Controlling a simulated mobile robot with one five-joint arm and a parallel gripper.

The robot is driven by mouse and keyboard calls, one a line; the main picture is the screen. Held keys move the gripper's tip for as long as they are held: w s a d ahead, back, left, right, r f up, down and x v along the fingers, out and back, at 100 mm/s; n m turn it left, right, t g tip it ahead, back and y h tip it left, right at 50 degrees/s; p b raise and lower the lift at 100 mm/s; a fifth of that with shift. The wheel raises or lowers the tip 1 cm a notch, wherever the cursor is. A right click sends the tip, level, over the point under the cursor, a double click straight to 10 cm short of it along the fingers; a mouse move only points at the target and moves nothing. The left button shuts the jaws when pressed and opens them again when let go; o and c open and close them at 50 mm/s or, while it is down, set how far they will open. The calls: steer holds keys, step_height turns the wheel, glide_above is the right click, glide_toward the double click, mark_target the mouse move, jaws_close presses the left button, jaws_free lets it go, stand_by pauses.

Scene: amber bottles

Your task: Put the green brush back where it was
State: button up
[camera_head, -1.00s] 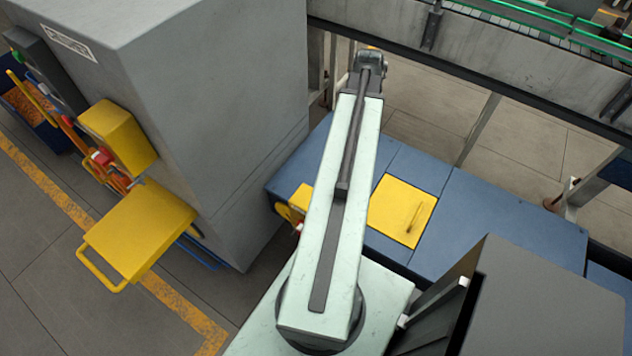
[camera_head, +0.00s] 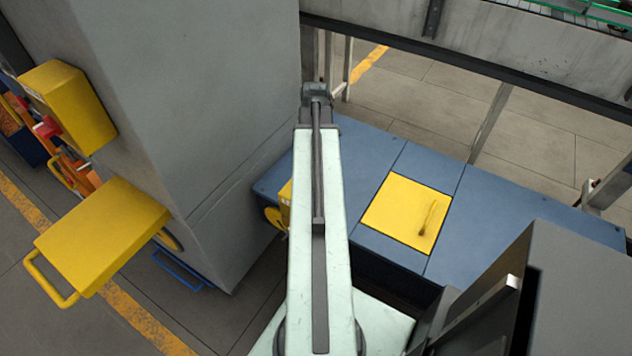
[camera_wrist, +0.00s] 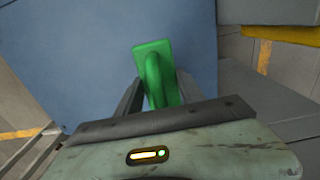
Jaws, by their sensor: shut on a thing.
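The green brush (camera_wrist: 153,50) shows in the wrist view between the two dark fingers of my gripper (camera_wrist: 153,92). My gripper is shut on it. A blue surface lies beyond the brush; I cannot tell whether the brush touches it. In the head view my own arm hides the gripper and the brush.
A blue bench top (camera_head: 520,215) spans the middle right, with a yellow square (camera_head: 385,205) bearing a small thin brownish thing (camera_head: 428,218). A tall grey cabinet (camera_head: 200,120) stands left. A yellow platform with a handle (camera_head: 100,235) is beside it. The bench's right part looks clear.

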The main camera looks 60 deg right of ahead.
step_height(320, 180, down, 8)
steer(key=b, duration=0.6)
steer(key=shift+r, duration=0.25)
steer(key=shift+f, duration=0.2)
steer(key=o, duration=1.5)
steer(key=shift+c, duration=0.2)
step_height(320, 180, up, 13)
steer(key=p, duration=1.2)
steer(key=shift+f, duration=0.3)
